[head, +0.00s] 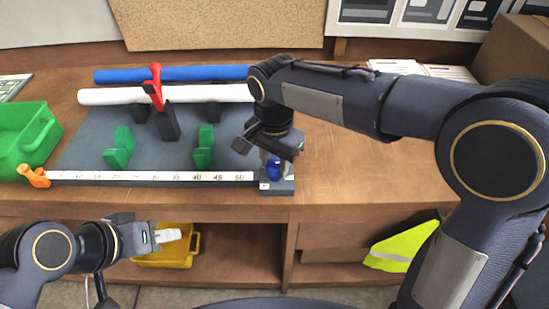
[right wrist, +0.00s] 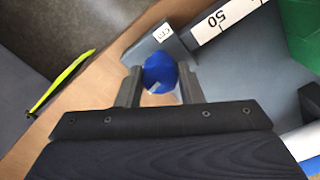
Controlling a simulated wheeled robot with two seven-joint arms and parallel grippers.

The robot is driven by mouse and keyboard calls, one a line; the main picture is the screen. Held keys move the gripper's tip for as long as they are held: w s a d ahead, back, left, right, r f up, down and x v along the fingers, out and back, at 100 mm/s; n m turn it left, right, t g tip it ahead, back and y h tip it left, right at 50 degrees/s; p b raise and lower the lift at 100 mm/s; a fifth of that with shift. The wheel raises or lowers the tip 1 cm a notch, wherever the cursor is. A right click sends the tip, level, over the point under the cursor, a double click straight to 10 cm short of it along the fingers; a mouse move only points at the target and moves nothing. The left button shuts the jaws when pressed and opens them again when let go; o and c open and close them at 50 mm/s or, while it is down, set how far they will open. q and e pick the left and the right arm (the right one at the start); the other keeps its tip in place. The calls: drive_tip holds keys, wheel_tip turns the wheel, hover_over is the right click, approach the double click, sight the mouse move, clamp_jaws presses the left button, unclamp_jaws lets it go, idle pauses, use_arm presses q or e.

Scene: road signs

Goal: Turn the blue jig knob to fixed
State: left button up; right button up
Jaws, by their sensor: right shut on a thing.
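The blue knob (head: 274,168) sits on a small grey jig block (head: 277,187) at the right end of the white ruler (head: 150,176). In the right wrist view the round blue knob (right wrist: 160,73) shows a small pale mark on its face. My right gripper (head: 273,150) reaches down over it, and in the right wrist view its two fingers (right wrist: 160,88) are shut on the knob's sides. The fixed marking cannot be read. My left gripper (head: 150,236) is in front of the table, lower left, away from the jig; a pale piece shows at its tip, and its jaw opening is unclear.
Green blocks (head: 204,147), a red-handled clamp (head: 155,88), a white tube (head: 165,95) and a blue tube (head: 170,74) are on the grey mat. A green bin (head: 25,140) stands at left, an orange clip (head: 34,176) at the ruler's left end.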

sight(275, 163)
drive_tip(key=shift+m, duration=1.2)
drive_tip(key=o, duration=1)
wheel_tip(275, 163, up, 8)
drive_tip(key=shift+f, duration=0.1)
